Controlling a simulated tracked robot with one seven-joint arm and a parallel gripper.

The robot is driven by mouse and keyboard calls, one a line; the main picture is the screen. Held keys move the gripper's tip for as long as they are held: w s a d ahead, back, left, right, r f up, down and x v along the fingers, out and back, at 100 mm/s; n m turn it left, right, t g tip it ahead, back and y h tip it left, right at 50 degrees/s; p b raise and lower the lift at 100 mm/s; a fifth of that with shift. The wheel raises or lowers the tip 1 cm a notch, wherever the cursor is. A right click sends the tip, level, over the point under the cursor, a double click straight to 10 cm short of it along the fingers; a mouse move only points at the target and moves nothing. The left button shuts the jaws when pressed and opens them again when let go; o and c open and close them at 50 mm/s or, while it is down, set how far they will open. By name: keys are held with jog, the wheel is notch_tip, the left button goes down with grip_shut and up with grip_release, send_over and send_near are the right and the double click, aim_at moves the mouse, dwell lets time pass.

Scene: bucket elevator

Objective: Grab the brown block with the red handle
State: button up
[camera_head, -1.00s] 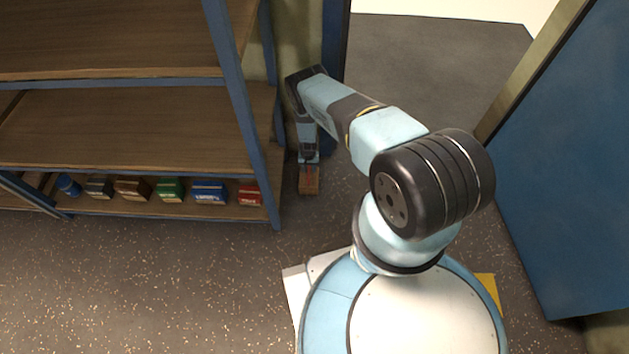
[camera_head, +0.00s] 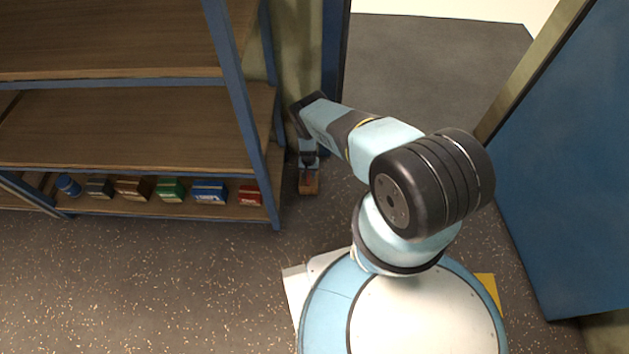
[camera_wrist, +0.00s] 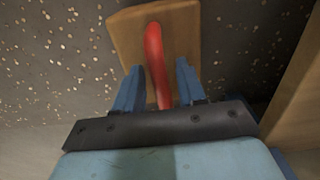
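The brown block (camera_wrist: 184,38) lies on the speckled floor, with a red handle (camera_wrist: 154,55) running along its top. In the head view the block (camera_head: 308,187) sits at the foot of the wall, just right of the shelf's end. My gripper (camera_wrist: 157,85) is open at the block, its two blue fingers apart with the red handle between them. A gap shows on each side of the handle. The lower end of the handle is hidden by the dark gripper body. In the head view my gripper (camera_head: 309,172) points down at the block, its fingers too small to make out.
A blue-framed shelf (camera_head: 130,128) with wooden boards stands left, its lower board holding several small boxes and a blue can (camera_head: 68,185). A blue door (camera_head: 570,160) stands open at right, beside a doorway. Open floor (camera_head: 150,290) lies in front of the shelf.

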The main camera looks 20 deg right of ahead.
grip_shut()
dwell(1.2)
